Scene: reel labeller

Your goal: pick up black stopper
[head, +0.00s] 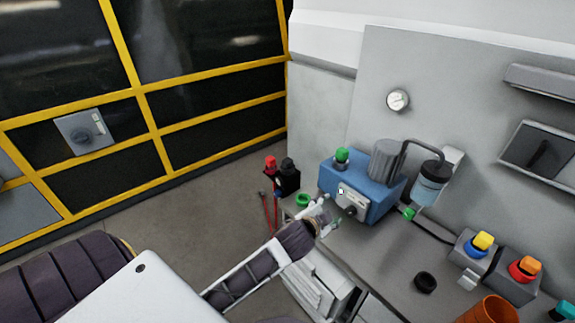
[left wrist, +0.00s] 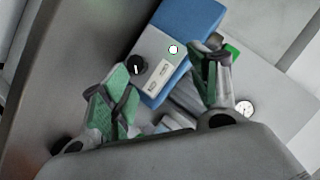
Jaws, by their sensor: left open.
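A low round black piece (head: 425,283), which looks like the black stopper, lies on the grey bench (head: 385,262) right of my left gripper. My left gripper (head: 330,213) is open and empty at the bench's left end, in front of the blue machine (head: 366,190). In the left wrist view its two green-padded fingers (left wrist: 168,88) are spread apart, with the blue machine (left wrist: 189,25) and its black knob (left wrist: 135,65) beyond them. I cannot make out the stopper in the left wrist view. My right gripper is not in view.
An orange cup (head: 490,311) and blocks with yellow (head: 483,241) and red (head: 522,270) tops stand at the right. A green ring (head: 303,200) lies at the bench's left end, near a black holder (head: 287,182). Bench surface around the black piece is mostly clear.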

